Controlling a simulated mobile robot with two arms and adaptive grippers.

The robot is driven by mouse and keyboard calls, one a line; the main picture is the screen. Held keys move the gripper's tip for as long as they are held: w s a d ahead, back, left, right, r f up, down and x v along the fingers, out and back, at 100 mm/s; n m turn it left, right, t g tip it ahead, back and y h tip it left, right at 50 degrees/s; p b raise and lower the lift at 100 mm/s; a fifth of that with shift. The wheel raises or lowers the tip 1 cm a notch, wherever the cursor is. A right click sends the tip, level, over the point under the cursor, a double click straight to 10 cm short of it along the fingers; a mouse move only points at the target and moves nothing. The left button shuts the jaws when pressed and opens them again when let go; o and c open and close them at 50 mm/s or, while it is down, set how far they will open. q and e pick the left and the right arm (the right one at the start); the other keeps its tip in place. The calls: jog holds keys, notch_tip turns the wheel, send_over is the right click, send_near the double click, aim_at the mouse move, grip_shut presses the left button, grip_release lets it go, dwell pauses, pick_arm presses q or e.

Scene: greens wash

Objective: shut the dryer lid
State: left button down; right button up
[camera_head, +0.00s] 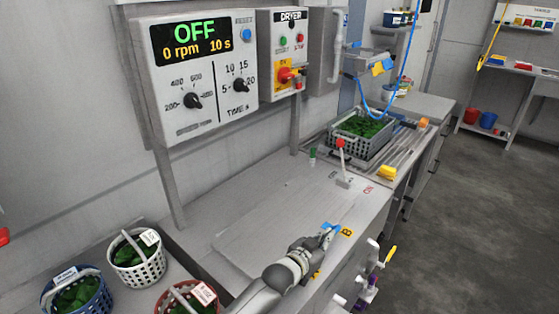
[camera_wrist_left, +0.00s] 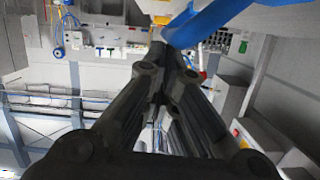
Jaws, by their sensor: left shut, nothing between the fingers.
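The dryer lid (camera_head: 285,205) shows as a wide grey panel that looks flat in the counter top below the control boxes. A blue piece (camera_head: 329,228) sits near its front edge, by a yellow label. My left gripper (camera_head: 322,240) is shut and empty, with its tips right by the blue piece. In the left wrist view the closed fingers (camera_wrist_left: 172,50) reach up to a blue strip (camera_wrist_left: 205,22); I cannot tell whether they touch. My forearm hides part of the counter front. The right gripper is not in view.
A lever with a red knob (camera_head: 340,144) stands at the lid's far right end. The speed panel (camera_head: 195,75) reads OFF, 0 rpm. Baskets of greens (camera_head: 138,270) stand at the lower left. A grey crate of greens (camera_head: 358,148) sits beyond the lever.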

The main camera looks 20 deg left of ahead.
pick_arm(q)
jog(key=shift+s+f, duration=0.15)
jog(key=shift+f, duration=0.25)
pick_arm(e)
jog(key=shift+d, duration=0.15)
pick_arm(q)
jog(key=s+a+r+p, duration=0.2)
jog(key=s+r, duration=0.5)
jog(key=s, duration=0.2)
jog(key=shift+a, duration=0.3)
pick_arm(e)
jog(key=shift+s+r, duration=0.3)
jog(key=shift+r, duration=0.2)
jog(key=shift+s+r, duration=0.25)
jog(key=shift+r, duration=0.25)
